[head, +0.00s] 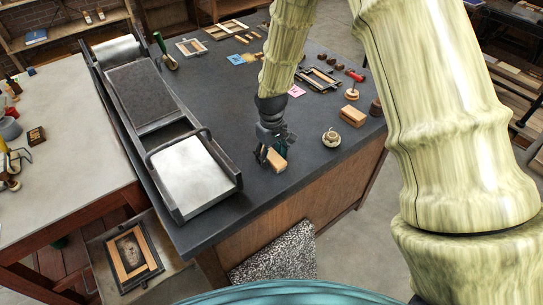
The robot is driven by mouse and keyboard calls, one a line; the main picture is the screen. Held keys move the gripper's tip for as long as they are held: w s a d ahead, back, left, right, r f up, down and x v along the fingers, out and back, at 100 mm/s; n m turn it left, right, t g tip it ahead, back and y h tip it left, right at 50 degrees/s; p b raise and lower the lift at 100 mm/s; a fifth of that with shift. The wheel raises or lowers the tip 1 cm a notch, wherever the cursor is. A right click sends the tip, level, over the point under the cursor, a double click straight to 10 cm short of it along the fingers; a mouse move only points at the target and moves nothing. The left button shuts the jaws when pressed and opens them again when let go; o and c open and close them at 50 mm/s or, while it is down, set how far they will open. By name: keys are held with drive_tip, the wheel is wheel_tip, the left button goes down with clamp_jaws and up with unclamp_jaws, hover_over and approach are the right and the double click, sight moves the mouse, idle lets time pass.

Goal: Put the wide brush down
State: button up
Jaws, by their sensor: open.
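My gripper (266,157) points down at the front part of the dark table (255,195), and its jaws are open. A small light-wood piece with a pale lower edge, which looks like the wide brush (277,160), is right at the fingertips. It appears to rest on the tabletop, tilted in the picture. The fingers hide part of it, and I cannot tell whether they touch it.
A long hand press (193,180) with a pale sheet fills the table's left side. A small cup-like item (331,138), a wooden block (353,116) and a red-handled tool (354,76) lie to the right. The table's front edge is close; bare tabletop lies around the gripper.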

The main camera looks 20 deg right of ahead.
sight(272, 155)
wheel_tip(272, 155, up, 12)
drive_tip(key=b, duration=0.3)
drive_tip(key=shift+f, duration=0.2)
idle(0.6)
